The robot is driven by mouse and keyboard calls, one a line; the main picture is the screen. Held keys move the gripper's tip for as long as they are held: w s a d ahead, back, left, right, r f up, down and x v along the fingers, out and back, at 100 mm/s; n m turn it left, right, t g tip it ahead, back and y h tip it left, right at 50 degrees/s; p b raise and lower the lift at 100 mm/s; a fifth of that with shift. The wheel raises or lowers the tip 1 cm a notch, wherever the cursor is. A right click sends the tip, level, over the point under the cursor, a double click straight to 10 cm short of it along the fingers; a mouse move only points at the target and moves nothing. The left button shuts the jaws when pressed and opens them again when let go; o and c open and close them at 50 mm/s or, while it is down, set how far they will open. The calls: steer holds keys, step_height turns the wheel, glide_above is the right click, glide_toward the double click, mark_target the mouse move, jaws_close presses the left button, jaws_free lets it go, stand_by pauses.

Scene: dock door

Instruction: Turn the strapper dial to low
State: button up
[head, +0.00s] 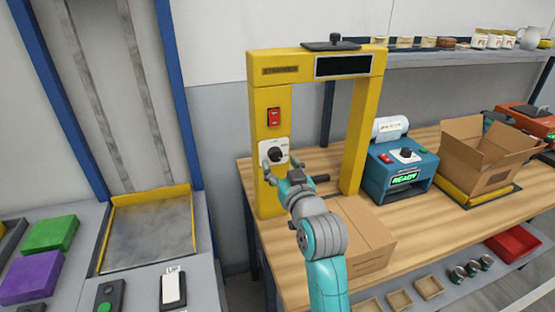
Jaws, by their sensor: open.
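The yellow strapper (364,130) stands as an arch on the wooden bench, with a dark display at its upper right. Its dial (276,154) is a black knob on a white plate on the left post, below a red switch (274,117). The dial's pointer setting and labels are too small to read. My gripper (268,170) is open at the left post, its fingers just below and beside the dial plate. I cannot tell whether a finger touches the knob. The gripper and wrist hide the lower part of the post.
A closed cardboard box (362,243) lies under the arch, partly behind my arm. A blue machine (402,172) reading READY and an open carton (487,150) stand to the right. A lift panel (172,290) and green and purple blocks are at the left.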

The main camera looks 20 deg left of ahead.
mark_target(275, 155)
steer(key=shift+x, duration=1.4)
steer(key=c, duration=1.1)
steer(key=shift+c, duration=0.2)
